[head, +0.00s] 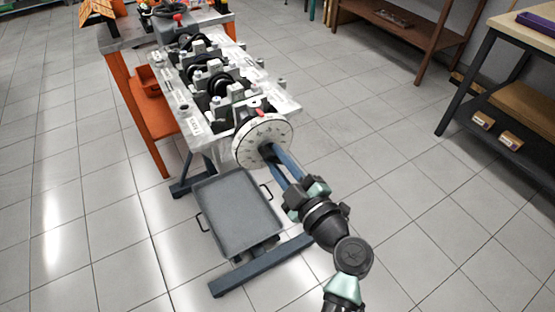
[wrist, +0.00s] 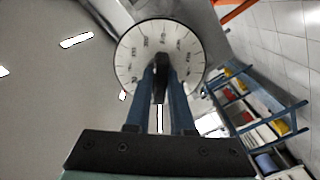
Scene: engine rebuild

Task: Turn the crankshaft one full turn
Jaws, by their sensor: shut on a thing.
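The engine block (head: 205,80) stands on a stand, with the dark crankshaft (head: 217,86) lying along its open top. A white degree wheel (head: 245,146) with black markings is at the near end of the crankshaft; it also shows in the wrist view (wrist: 133,52). A small red pointer (head: 260,112) sits at the wheel's upper rim. My gripper (head: 272,154) reaches the wheel's centre from the lower right. In the wrist view its two blue fingers (wrist: 160,85) are closed on a dark piece (wrist: 160,88) at the wheel's centre. The fingers partly hide that piece.
A grey drip tray (head: 238,215) with side handles lies low under the engine. An orange-legged bench (head: 120,75) stands behind left. A brown shelf (head: 410,28) and a dark-framed table (head: 475,70) stand at the right. The tiled floor right of my arm is clear.

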